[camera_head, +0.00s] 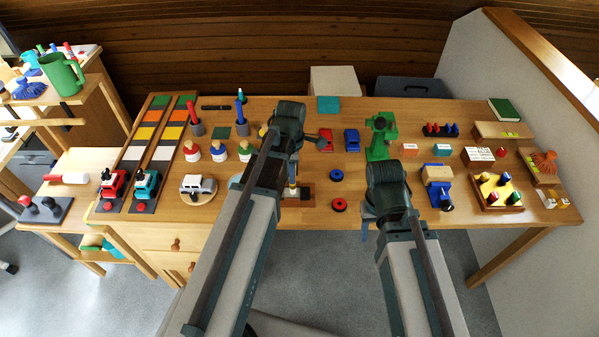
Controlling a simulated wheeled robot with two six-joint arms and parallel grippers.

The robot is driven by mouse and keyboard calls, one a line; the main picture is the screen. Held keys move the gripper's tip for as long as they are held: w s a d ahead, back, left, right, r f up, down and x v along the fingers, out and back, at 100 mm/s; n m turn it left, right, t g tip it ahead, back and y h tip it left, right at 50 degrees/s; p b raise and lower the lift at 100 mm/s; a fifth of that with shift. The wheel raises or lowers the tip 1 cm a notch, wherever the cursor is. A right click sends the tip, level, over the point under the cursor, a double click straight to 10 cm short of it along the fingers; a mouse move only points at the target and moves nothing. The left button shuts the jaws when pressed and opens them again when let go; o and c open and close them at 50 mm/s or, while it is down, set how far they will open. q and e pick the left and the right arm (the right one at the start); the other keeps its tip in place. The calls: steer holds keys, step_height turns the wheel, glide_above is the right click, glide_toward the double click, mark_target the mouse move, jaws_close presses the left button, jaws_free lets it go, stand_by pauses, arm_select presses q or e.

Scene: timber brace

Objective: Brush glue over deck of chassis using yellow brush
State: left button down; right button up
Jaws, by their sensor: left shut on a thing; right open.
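My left gripper (292,168) is over the middle of the table, mostly hidden behind its own wrist. It is shut on a thin upright tool, which appears to be the yellow brush (292,188); only a small yellowish lower part shows. Right below it lies a flat brown wooden piece (305,190), likely the chassis, partly covered by my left arm. I cannot tell whether the bristles touch its deck, and no glue can be made out. My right gripper (369,212) is open near the front table edge, largely hidden by its wrist.
A silver car (198,186) is front left. A green machine (380,138) stands behind my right wrist. Red and blue wheels (339,205) lie between the arms. A blue vise (439,193) is at right.

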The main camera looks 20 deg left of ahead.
arm_select(q)
steer(key=shift+s+a, duration=0.1)
steer(key=shift+a, duration=0.1)
steer(key=shift+s+a, duration=0.3)
steer(key=shift+a, duration=0.65)
steer(key=shift+s+a, duration=0.25)
steer(key=shift+a, duration=0.65)
steer(key=shift+d, duration=0.15)
steer(key=shift+w+d, duration=0.3)
steer(key=shift+d, duration=0.6)
steer(key=shift+w+d, duration=0.3)
steer(key=shift+d, duration=0.6)
steer(key=shift+d, duration=0.1)
steer(key=d, duration=0.2)
steer(key=w+d, duration=0.1)
steer(key=shift+d, duration=0.4)
